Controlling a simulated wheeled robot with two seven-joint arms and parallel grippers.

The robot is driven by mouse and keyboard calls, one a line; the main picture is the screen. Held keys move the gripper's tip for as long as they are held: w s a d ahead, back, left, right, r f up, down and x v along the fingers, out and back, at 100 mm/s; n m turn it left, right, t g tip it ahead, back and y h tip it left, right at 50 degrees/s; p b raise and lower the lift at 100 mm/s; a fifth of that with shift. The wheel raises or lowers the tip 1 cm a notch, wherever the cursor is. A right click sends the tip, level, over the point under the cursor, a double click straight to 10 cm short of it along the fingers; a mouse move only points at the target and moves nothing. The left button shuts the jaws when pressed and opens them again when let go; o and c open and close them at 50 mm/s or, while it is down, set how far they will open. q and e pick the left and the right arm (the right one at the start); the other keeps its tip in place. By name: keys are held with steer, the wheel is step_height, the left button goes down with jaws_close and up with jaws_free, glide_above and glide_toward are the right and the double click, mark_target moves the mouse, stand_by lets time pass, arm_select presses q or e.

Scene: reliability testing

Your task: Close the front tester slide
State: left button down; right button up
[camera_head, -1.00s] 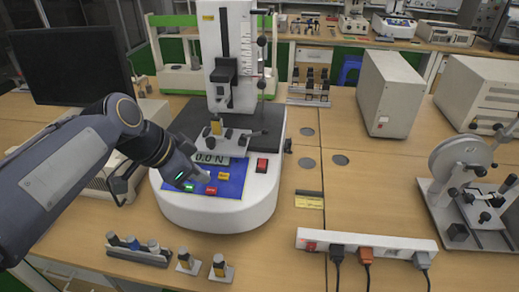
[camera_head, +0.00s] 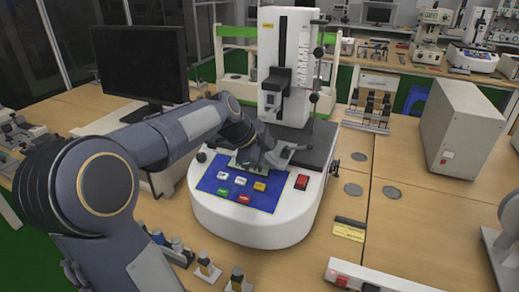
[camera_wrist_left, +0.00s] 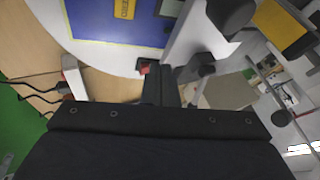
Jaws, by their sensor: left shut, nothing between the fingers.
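The tester (camera_head: 250,222) is a white machine with a blue button panel and an upright white column. A black slide carriage (camera_head: 276,82) sits on the column, with a scale to its right. My left gripper (camera_head: 276,160) is shut and empty, in front of the column's foot and above the back of the button panel. It hides the display and part of the lower clamp. The left wrist view shows its dark fingers (camera_wrist_left: 165,88) close together, near a metal clamp part. I cannot tell whether they touch it. My right gripper is not in view.
A black monitor (camera_head: 140,66) stands at the left. A beige box (camera_head: 462,130) stands on the right. Small sample blocks (camera_head: 206,268) and a white power strip (camera_head: 372,276) lie at the front. Bare table (camera_head: 415,215) lies right of the tester.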

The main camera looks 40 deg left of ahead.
mark_target(283, 160)
arm_select(q)
steer(key=w, duration=0.1)
steer(key=w+p, duration=0.1)
steer(key=shift+w+a, duration=0.3)
steer(key=shift+a, duration=0.05)
steer(key=shift+w+a, duration=0.25)
steer(key=shift+w, duration=0.35)
steer(key=w+p, duration=0.1)
steer(key=w, duration=0.1)
steer(key=w+a+p, duration=0.1)
steer(key=w+p, duration=0.1)
steer(key=w, duration=0.1)
steer(key=w+a+p, duration=0.1)
steer(key=w, duration=0.2)
steer(key=shift+a+r, duration=0.2)
steer(key=shift+a, duration=0.05)
steer(key=shift+w+a+f+p, duration=0.1)
steer(key=shift+w+p, duration=0.2)
